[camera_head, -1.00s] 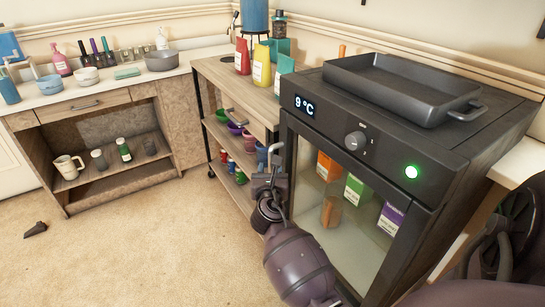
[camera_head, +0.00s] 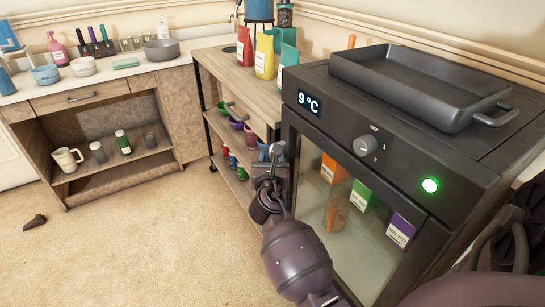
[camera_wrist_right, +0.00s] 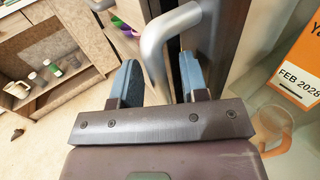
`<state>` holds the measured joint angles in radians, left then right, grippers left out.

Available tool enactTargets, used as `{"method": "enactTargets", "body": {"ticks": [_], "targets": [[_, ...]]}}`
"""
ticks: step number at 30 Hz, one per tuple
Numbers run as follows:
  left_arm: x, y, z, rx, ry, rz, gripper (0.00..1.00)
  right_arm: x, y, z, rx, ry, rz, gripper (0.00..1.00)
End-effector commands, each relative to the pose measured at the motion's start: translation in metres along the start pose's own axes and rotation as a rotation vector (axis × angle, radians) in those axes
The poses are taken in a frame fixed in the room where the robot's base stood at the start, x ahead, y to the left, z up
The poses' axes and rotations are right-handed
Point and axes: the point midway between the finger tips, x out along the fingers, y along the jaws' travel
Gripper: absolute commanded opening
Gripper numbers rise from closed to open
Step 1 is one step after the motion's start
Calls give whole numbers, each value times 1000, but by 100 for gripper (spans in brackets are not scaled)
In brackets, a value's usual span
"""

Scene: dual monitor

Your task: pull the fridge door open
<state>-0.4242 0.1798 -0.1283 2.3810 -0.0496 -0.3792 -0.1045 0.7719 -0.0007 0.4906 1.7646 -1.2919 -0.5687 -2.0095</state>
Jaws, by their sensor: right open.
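The fridge (camera_head: 392,134) is a dark box with a 9°C display, a knob and a green light on top of its front. Its glass door (camera_head: 340,245) looks shut, with cartons visible behind the glass. My right gripper (camera_head: 273,155) is at the door's left edge. In the right wrist view, the grey metal door handle (camera_wrist_right: 153,50) passes between the two blue fingers of the right gripper (camera_wrist_right: 158,68). The fingers are open, with gaps beside the bar. In the head view the handle is mostly hidden by the gripper. My left gripper is not in view.
A wooden cart (camera_head: 215,70) with bottles and bowls stands close to the left of the fridge. A black tray (camera_head: 420,85) sits on top of the fridge. The carpet (camera_head: 130,240) in front is mostly clear, with a small dark object (camera_head: 35,222) at left.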

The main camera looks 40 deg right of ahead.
Motion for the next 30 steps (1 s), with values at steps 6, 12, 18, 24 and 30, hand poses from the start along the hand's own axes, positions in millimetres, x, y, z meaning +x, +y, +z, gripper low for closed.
{"method": "enactTargets", "body": {"ticks": [6, 12, 18, 24, 30], "targets": [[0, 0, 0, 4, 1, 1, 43, 0, 0, 0, 0, 0, 0, 41], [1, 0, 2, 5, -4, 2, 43, 0, 1, 0, 1, 0, 0, 25], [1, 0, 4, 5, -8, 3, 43, 0, 1, 0, 1, 0, 0, 0], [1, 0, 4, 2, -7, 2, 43, 0, 1, 0, 1, 0, 1, 0], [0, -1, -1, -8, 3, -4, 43, -8, 10, 2, 3, -1, 29, 0]]}}
